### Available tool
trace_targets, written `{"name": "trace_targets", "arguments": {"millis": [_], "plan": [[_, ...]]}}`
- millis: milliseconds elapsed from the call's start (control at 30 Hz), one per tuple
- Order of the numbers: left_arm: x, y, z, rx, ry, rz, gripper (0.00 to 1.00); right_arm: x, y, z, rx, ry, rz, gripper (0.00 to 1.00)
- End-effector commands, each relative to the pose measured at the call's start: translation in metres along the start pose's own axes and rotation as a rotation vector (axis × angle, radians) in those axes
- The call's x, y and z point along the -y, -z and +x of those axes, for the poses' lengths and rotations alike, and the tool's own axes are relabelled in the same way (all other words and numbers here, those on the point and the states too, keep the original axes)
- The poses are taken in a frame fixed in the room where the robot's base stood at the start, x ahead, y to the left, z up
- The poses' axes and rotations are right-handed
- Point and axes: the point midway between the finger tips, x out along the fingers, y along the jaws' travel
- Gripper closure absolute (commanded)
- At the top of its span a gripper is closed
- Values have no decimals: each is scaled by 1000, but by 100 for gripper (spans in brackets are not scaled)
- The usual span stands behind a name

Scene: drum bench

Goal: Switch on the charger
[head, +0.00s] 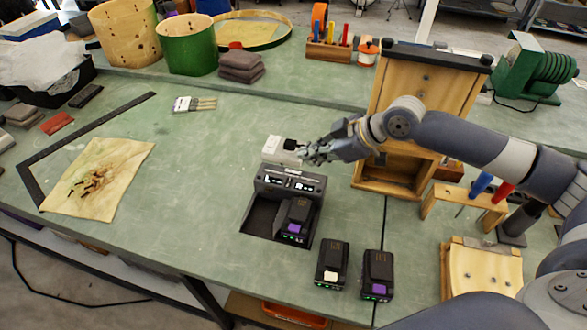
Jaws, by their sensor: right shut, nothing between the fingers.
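The dark charger (262,187) sits on the green bench near the middle, with small marks or lights on its front panel. Its left bay looks empty. A battery with a purple tab (298,218) sits in its right bay. A white box with a black part on top (272,149) stands right behind the charger; I cannot tell whether it is a switch or whether it is on. My right gripper (305,152) is shut and empty, at the right side of the white box and above the charger's back edge. I cannot tell whether it touches the box. My left gripper is out of view.
Two more batteries, one with a cream tab (331,265) and one with a purple tab (376,276), stand at the front edge. A wooden frame (418,85) stands behind my right arm. A cloth with small parts (120,160) lies left.

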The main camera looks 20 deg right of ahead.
Motion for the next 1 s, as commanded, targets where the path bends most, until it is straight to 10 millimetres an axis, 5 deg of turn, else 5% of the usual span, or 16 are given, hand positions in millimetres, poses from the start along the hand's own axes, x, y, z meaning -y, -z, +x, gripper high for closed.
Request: {"name": "trace_targets", "arguments": {"millis": [333,400,1000], "plan": [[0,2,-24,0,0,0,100,1,3,72,0,2,1,100],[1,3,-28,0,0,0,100,0,-9,79,4,1,3,100],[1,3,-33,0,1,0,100,0,-28,98,0,-1,1,100]]}}
